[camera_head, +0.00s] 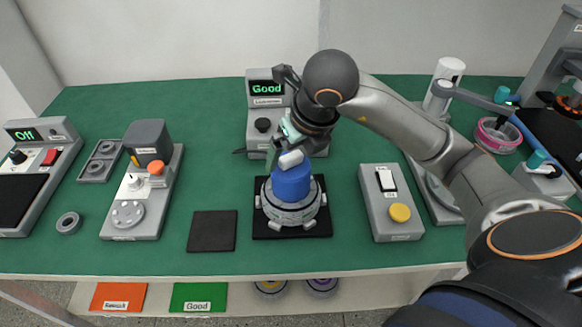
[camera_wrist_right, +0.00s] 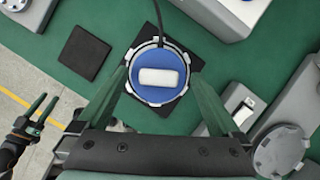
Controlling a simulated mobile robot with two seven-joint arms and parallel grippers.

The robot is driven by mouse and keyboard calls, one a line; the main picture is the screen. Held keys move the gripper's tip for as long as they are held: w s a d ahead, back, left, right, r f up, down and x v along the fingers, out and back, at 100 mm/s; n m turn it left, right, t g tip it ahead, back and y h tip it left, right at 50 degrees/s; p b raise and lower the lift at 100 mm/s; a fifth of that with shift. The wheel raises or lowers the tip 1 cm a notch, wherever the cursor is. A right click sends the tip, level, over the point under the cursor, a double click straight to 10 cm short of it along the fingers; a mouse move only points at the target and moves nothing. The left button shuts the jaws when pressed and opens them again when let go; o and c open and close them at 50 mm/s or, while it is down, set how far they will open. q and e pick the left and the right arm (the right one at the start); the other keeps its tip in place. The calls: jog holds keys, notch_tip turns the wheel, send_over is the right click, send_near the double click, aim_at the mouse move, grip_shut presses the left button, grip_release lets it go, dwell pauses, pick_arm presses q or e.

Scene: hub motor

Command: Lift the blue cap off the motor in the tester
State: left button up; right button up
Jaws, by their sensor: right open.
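The blue cap (camera_head: 291,182) sits on top of the silver motor (camera_head: 290,214), with a white grip block (camera_head: 291,159) on it. The motor stands on a black square base in front of the tester box (camera_head: 267,88), whose green display reads "Good". My right gripper (camera_head: 284,142) is above the cap, open. In the right wrist view its fingers (camera_wrist_right: 158,74) lie on either side of the cap (camera_wrist_right: 158,54) and its white grip block (camera_wrist_right: 160,77); contact cannot be told. My left gripper (camera_wrist_right: 42,108) shows at the left of that view, open and empty.
A black pad (camera_head: 212,231) lies left of the motor. A grey box with a white switch and yellow button (camera_head: 400,213) stands to its right. A press-like device (camera_head: 145,190) stands further left. Red and green trays (camera_head: 118,297) are below the table's front edge.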

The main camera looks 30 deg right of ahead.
jog(key=x, duration=0.4)
jog(key=shift+w+a+f, duration=0.1)
jog(key=shift+f, duration=0.1)
jog(key=shift+c, duration=0.2)
jog(key=c, duration=1.3)
